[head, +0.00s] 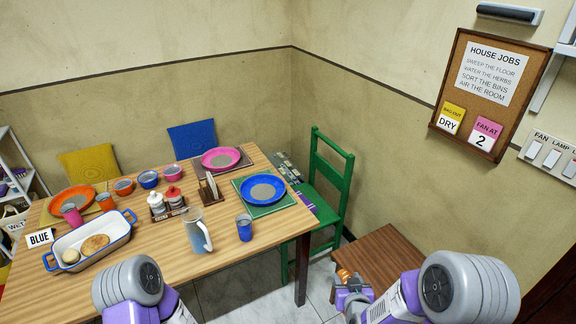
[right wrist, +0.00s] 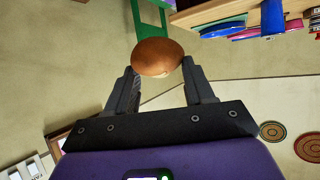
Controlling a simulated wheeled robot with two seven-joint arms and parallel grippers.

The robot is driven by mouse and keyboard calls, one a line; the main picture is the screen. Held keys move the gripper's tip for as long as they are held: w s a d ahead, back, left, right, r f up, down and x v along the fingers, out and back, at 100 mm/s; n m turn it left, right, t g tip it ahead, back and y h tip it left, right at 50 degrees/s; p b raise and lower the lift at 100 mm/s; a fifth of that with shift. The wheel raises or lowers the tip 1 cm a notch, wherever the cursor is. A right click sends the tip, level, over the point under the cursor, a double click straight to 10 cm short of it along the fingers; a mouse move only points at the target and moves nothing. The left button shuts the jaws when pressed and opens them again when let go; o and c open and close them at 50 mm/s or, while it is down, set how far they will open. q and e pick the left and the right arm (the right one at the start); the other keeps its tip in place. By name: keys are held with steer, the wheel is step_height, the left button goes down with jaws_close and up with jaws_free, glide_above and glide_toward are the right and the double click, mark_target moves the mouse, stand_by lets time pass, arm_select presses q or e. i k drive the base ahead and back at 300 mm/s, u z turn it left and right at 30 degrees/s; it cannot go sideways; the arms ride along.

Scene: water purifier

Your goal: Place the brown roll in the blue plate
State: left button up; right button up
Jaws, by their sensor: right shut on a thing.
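My right gripper (right wrist: 157,85) is shut on the brown roll (right wrist: 157,57), a smooth rounded bun between its two fingertips. In the head view the right gripper (head: 352,284) is low, right of the dining table and beside the wooden side table, with the roll (head: 344,276) only partly visible. The blue plate (head: 262,189) has a grey centre and lies on a green mat at the table's right end, farther back and left of this gripper. My left arm comes in at the bottom left; its fingers are out of frame.
A white and blue baking dish (head: 93,246) holds a pale roll and a flat loaf. A grey pitcher (head: 197,232) and blue cup (head: 244,228) stand near the table's front edge, left of the plate. A green chair (head: 328,187) stands at the table's right end.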

mark_target(263, 192)
steer(key=i, duration=1.2)
steer(key=u, duration=1.35)
